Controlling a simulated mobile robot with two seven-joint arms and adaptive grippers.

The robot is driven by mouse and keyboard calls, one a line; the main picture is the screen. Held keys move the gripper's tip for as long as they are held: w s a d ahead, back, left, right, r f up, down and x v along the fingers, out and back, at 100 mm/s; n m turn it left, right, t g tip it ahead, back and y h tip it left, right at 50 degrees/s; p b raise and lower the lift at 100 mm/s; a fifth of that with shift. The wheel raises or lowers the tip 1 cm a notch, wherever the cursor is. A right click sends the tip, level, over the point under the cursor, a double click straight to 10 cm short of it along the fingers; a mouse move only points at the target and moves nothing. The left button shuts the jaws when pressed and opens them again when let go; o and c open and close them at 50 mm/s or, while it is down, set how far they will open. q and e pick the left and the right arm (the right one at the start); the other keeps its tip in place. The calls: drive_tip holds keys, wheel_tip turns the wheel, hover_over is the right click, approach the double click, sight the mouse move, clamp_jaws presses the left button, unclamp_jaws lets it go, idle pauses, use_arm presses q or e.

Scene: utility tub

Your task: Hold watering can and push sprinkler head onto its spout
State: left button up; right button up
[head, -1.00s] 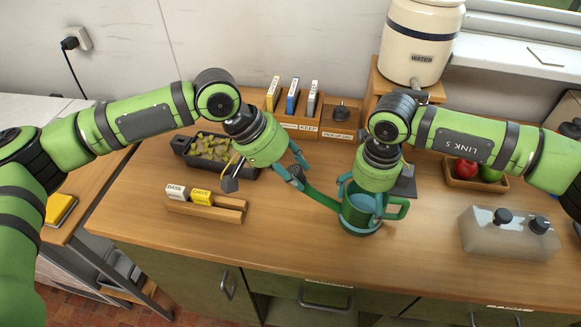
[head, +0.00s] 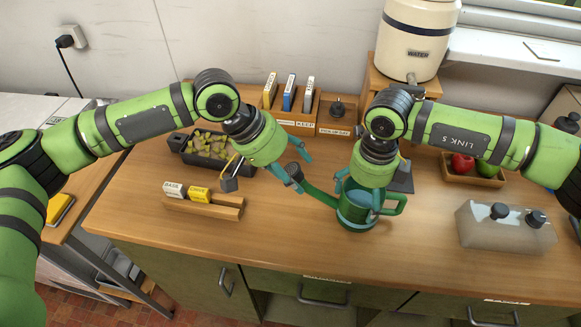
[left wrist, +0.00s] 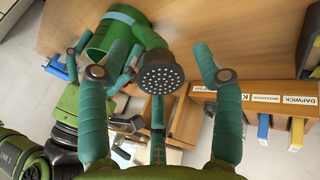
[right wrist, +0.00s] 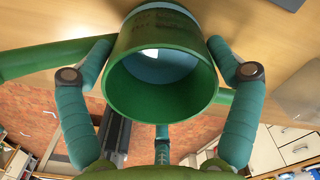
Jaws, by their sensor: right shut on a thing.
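The green watering can (head: 357,212) stands upright on the wooden counter, its spout rising to the left and its handle on the right. My right gripper (head: 365,196) is shut on the can from above; the right wrist view shows its fingers against both sides of the can's open body (right wrist: 118,75). The dark round sprinkler head (left wrist: 160,75) is at the spout's end, also in the head view (head: 293,171). How far it is pushed on cannot be told. My left gripper (head: 296,162) is open around the head, its fingers spread apart from it in the left wrist view.
Behind are a seed packet rack (head: 292,118) and a wooden pick-up box (head: 337,116). A dark planter tray (head: 210,150) and a label holder (head: 203,204) lie left. A clear tub (head: 505,228) and a fruit tray (head: 474,172) are right. The front counter is free.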

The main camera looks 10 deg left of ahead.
use_arm(q)
drive_tip(key=v, duration=1.2)
idle(0.4)
use_arm(e)
drive_tip(key=o, duration=1.2)
wheel_tip(320, 180, up, 12)
